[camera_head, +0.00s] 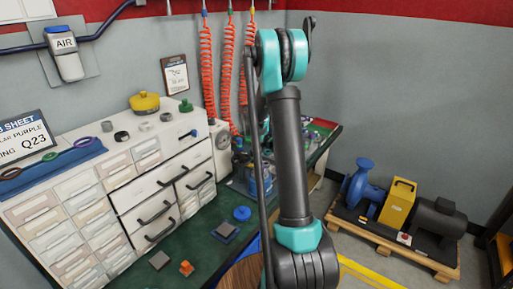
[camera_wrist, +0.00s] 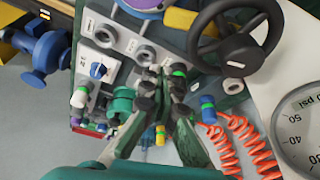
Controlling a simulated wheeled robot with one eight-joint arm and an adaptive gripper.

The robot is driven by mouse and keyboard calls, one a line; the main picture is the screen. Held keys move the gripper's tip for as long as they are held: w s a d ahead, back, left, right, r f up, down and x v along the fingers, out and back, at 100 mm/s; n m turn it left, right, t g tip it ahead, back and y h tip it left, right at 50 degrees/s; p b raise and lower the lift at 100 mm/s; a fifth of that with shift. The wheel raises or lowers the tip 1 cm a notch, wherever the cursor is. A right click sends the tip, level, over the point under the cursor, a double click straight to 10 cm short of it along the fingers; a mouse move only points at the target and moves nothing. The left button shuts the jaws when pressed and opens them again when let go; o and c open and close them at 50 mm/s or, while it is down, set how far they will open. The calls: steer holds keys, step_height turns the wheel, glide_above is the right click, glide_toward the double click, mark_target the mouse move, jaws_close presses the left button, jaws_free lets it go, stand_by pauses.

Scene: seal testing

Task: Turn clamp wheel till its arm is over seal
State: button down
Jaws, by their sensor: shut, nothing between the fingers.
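A black spoked handwheel (camera_wrist: 236,48), which looks like the clamp wheel, is at the upper right of the wrist view. My gripper (camera_wrist: 163,84) is shut and empty. Its fingertips are below and left of the wheel, over the panel, apart from the wheel. In the head view my own arm hides the gripper and most of the test rig (camera_head: 240,172).
Orange coiled hoses (camera_wrist: 240,148) and a gauge (camera_wrist: 302,130) are at lower right. White drawers (camera_head: 150,180) stand left; a pump on a pallet (camera_head: 400,245) stands right.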

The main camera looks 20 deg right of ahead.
steer(key=shift+s+a+f, duration=0.25)
steer(key=shift+s+f, duration=0.1)
steer(key=shift+f, duration=0.35)
steer(key=shift+s+a+f, duration=0.2)
steer(key=shift+s+f, duration=0.15)
steer(key=shift+f, duration=0.4)
steer(key=shift+s+a+f, duration=0.25)
steer(key=shift+s+f, duration=0.1)
steer(key=shift+f, duration=0.35)
steer(key=shift+s+a, duration=0.45)
steer(key=shift+s, duration=0.4)
steer(key=shift+d, duration=0.1)
